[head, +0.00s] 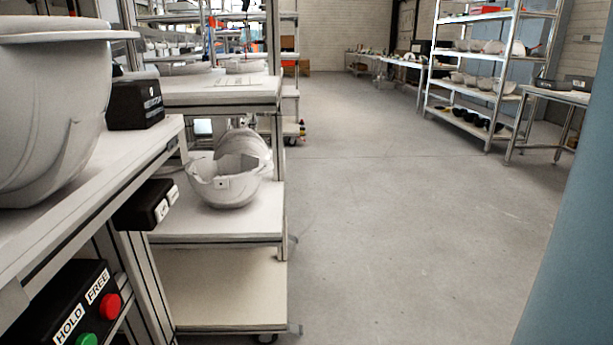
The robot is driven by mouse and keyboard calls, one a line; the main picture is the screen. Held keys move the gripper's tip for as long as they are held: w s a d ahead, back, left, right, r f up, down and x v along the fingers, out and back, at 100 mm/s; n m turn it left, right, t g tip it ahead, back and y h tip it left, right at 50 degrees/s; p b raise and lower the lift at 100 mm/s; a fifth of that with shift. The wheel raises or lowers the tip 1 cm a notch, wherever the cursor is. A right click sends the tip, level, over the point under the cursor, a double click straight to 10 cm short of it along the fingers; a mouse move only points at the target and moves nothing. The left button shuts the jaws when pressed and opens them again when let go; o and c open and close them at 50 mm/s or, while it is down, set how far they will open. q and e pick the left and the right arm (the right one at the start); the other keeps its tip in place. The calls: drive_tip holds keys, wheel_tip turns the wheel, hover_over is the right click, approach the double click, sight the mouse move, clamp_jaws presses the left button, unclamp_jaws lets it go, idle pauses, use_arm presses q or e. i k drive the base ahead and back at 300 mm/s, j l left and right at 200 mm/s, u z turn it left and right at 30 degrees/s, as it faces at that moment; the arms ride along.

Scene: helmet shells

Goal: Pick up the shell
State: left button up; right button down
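A large pale grey helmet shell (50,110) stands close by on the near bench at the left, cut off by the picture's left edge. Smaller white shells (226,184) lie on the middle shelf of a trolley, one in front with its open side up and another behind it. I cannot tell which shell the task means. Neither of my grippers shows in the head view.
The near bench (98,190) carries a black box (135,104) and a control box with red and green buttons (82,305). A shelving rack (478,85) with several shells and a table (560,96) stand at the far right. The grey floor (400,230) between is clear.

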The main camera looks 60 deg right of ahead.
sight(232, 180)
drive_tip(key=l+z, duration=0.1)
drive_tip(key=z, duration=1.15)
drive_tip(key=i+l+u, duration=0.1)
drive_tip(key=u, duration=0.35)
drive_tip(key=l+u, duration=0.2)
drive_tip(key=u, duration=0.25)
drive_tip(key=l+u, duration=0.2)
drive_tip(key=u, duration=0.25)
drive_tip(key=l+u, duration=0.2)
drive_tip(key=u, duration=0.3)
